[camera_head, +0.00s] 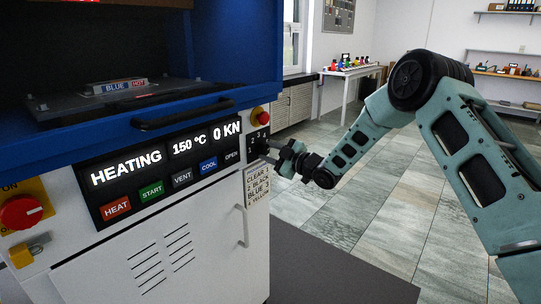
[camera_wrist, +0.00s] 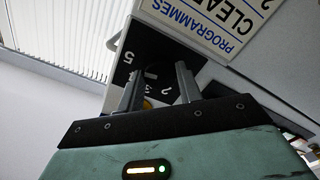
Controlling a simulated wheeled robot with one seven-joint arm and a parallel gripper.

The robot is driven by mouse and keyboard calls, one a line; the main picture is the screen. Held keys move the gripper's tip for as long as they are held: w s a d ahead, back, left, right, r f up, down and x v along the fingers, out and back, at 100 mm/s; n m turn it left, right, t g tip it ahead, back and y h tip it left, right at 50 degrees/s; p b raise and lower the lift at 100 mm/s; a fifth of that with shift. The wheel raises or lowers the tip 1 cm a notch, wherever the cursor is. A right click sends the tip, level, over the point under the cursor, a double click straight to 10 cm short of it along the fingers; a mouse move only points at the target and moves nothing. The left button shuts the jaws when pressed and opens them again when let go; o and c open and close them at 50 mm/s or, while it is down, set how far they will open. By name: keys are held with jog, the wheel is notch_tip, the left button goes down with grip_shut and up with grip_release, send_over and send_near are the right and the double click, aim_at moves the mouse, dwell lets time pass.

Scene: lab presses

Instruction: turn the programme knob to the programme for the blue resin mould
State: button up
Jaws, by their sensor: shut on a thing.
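The programme dial is a black plate (camera_head: 259,133) with white numerals on the right of the press front. It also shows in the wrist view (camera_wrist: 150,52), where a 5, a 3 and a 2 can be read. My gripper (camera_head: 273,149) is at this plate, its fingers shut on the programme knob, which is mostly hidden. In the wrist view my gripper (camera_wrist: 160,90) has its fingers on either side of the knob; the pointer's direction cannot be told. The programme card (camera_head: 257,186) below lists clear, black, blue and yellow, with blue beside 3.
The press display (camera_head: 160,162) reads HEATING, 150 °C, 0 KN. A mould marked BLUE and HOT (camera_head: 116,87) sits inside the press. A small red button (camera_head: 260,115) is just above the dial, a handle (camera_head: 243,210) below. The floor to the right is clear.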

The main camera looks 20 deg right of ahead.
jog(key=o, duration=1)
jog(key=b+v, duration=0.2)
jog(key=v, duration=1.5)
jog(key=shift+s+d, duration=0.1)
jog(key=shift+s, duration=0.1)
